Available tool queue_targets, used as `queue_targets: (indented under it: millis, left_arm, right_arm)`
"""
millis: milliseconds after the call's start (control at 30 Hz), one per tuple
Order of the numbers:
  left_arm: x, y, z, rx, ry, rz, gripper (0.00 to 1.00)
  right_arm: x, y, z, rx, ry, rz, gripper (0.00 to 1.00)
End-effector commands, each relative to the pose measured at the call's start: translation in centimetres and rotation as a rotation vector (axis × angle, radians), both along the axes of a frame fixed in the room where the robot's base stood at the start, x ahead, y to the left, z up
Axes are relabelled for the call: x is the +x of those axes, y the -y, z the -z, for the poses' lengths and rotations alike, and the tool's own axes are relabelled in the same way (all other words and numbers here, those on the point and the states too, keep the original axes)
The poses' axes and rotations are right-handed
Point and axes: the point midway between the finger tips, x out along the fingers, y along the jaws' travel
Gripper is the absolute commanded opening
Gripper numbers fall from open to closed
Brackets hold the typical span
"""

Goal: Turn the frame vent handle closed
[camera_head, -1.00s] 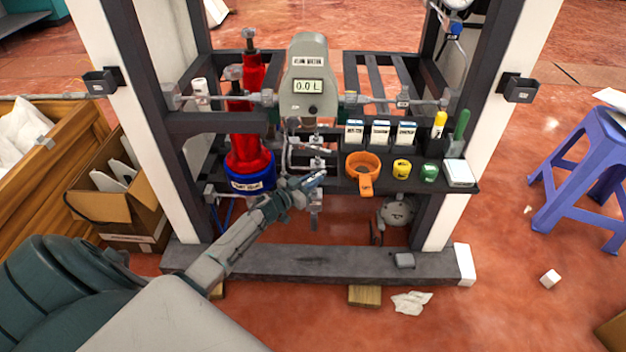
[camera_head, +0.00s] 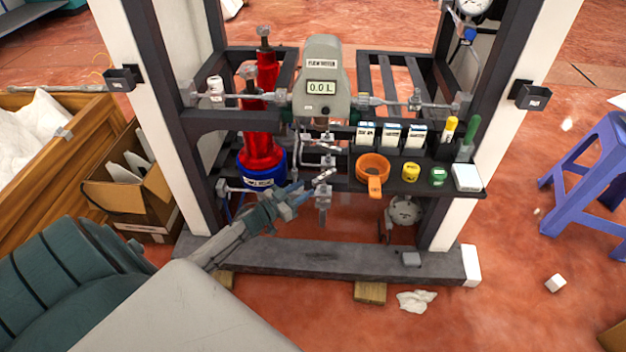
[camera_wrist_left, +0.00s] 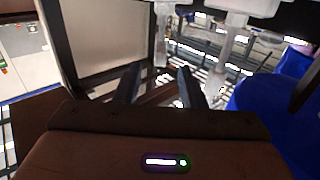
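The grey flow meter (camera_head: 322,78) sits at the top middle of the frame, its screen showing a low reading. Below it hang metal pipes and valve fittings. A small pale lever (camera_head: 323,177) sits on this pipework and may be the vent handle; I cannot be sure. My left gripper (camera_head: 298,195) is just left of the lever and lower pipe fitting (camera_head: 323,198). In the left wrist view its two dark fingers (camera_wrist_left: 160,84) are apart with nothing clearly held. A pale fitting (camera_wrist_left: 161,35) hangs just beyond them; contact is unclear. My right gripper is not in view.
A red cylinder (camera_head: 260,135) in a blue base (camera_head: 262,172) stands left of the pipes. A dark shelf (camera_head: 408,188) to the right holds an orange ring (camera_head: 373,166), small boxes and bottles. The dark bottom beam (camera_head: 330,262) crosses below my arm.

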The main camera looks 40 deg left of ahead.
Motion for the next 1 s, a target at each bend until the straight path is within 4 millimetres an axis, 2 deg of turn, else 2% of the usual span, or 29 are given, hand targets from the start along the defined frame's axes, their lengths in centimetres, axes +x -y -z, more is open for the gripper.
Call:
queue_targets:
  millis: [133,433,467,567,633,767,900,1000]
  left_arm:
    - [-1.4,-0.3,0.0,0.000,0.000,0.000,0.36]
    - [-1.7,-0.4,0.0,0.001,0.001,0.000,0.36]
    - [-1.7,-0.4,0.0,0.001,0.001,0.000,0.34]
    - [-1.7,0.0,0.3,0.014,-0.003,-0.001,0.15]
    - [-1.6,0.9,1.1,0.052,-0.014,-0.005,0.01]
    - [-1.6,4.5,4.0,0.238,-0.052,-0.029,0.00]
    - [-1.7,9.3,6.9,0.591,-0.097,-0.103,0.00]
    - [-2.0,11.6,7.2,0.855,-0.117,-0.190,0.00]
  right_arm:
    - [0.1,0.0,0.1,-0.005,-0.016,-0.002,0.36]
    - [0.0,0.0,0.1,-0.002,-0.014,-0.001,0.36]
    - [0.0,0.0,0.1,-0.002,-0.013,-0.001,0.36]
    - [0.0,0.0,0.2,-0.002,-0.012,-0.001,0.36]
    - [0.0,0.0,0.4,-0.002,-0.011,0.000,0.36]
    - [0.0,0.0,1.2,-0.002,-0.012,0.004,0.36]
    - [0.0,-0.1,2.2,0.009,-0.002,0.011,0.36]
    - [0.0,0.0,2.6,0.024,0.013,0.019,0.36]
